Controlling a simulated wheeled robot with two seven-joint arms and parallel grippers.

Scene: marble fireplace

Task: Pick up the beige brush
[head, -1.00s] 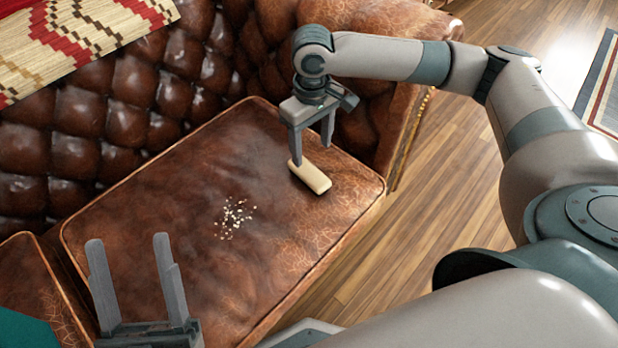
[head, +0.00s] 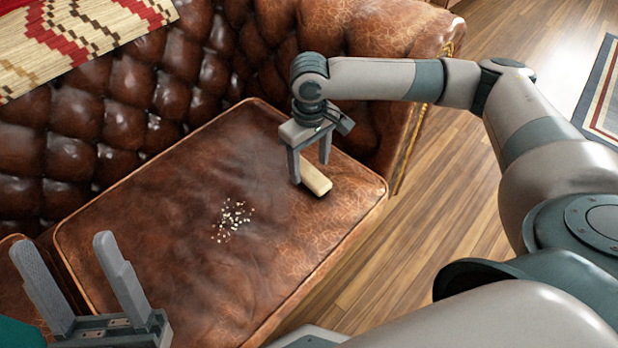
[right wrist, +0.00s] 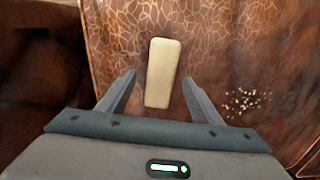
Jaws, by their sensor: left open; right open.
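The beige brush (head: 316,180) is a small oblong block lying on the brown leather seat cushion (head: 180,215) of the sofa. My right gripper (head: 310,172) is open, pointing down at the brush, with its fingertips close to the brush's near-left part. In the right wrist view the brush (right wrist: 162,72) lies ahead and between the lines of the two open fingers (right wrist: 160,85), with gaps on both sides. Whether a finger touches it I cannot tell. My left gripper (head: 70,262) is open and empty at the lower left.
White crumbs (head: 232,220) lie scattered mid-cushion, left of the brush. The tufted sofa back (head: 100,130) and a rolled armrest (head: 385,40) stand behind the cushion. A red and cream woven throw (head: 80,35) hangs over the back. Wooden floor (head: 420,220) lies to the right.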

